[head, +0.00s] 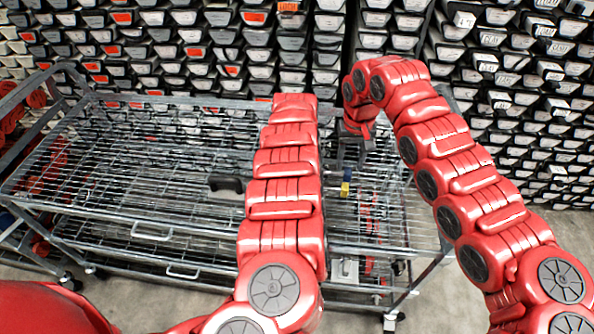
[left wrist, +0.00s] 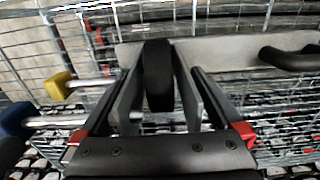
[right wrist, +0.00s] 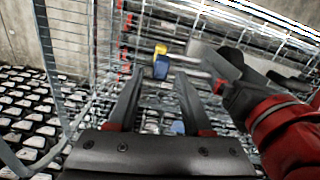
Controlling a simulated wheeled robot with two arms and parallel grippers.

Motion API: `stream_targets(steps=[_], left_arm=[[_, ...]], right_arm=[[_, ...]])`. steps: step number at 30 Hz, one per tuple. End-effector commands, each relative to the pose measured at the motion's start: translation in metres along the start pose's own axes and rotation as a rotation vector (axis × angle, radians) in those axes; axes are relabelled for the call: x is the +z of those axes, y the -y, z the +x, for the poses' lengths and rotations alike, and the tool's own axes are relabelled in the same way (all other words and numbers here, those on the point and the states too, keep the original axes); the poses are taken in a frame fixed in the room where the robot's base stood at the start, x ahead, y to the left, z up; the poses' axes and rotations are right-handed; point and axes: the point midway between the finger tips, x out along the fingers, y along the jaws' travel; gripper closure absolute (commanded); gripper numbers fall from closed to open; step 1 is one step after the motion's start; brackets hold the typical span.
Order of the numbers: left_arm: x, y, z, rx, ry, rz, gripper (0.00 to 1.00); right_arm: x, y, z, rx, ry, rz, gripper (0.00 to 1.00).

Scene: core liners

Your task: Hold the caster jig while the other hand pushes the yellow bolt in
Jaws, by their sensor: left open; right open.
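The caster jig is a grey plate (left wrist: 225,52) with a black wheel (left wrist: 158,85) and a black handle (left wrist: 290,57). My open left gripper (left wrist: 163,70) has a finger on each side of the wheel; contact is unclear. The head view shows the handle (head: 226,183), but my left arm hides the left gripper. The yellow bolt (left wrist: 58,86) sticks out on a metal shank beside the jig, near a blue-headed bolt (left wrist: 15,120). The yellow head (right wrist: 161,48) and blue head (right wrist: 161,68) lie ahead of my open, empty right gripper (right wrist: 158,78), which also shows in the head view (head: 355,150).
The jig is at a wire-shelf cart (head: 120,170) with metal rails. Stacked core boxes (head: 200,45) fill the wall behind. My left gripper and red wrist stand close to the right gripper's right side. Bare floor (head: 440,300) shows at lower right.

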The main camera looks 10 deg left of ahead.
Motion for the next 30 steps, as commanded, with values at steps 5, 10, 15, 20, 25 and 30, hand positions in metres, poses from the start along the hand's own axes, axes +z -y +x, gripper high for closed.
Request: stream_targets(steps=[5, 10, 15, 20, 25, 30], left_arm=[[-0.0005, 0.0, 0.0052, 0.001, -0.002, -0.001, 0.0], [-0.0004, 0.0, 0.0051, 0.001, -0.002, -0.001, 0.0], [-0.0003, 0.0, 0.0052, 0.001, -0.001, -0.001, 0.27], [-0.0003, 0.0, 0.0051, 0.001, -0.001, -0.001, 0.56], [-0.0002, -0.0001, 0.0051, 0.001, -0.001, -0.001, 0.86], [-0.0002, -0.0001, 0.0051, 0.001, -0.001, -0.001, 1.0]], right_arm=[[0.0, 0.0, -0.0001, 0.0, 0.0, 0.0, 0.5], [0.0, 0.0, -0.0001, 0.0, 0.0, 0.0, 0.5], [0.0, 0.0, 0.0, 0.0, 0.0, 0.0, 0.5], [0.0, 0.0, -0.0001, 0.0, 0.0, 0.0, 0.5], [0.0, 0.0, -0.0001, 0.0, 0.0, 0.0, 0.5], [0.0, 0.0, -0.0001, 0.0, 0.0, 0.0, 0.5]])
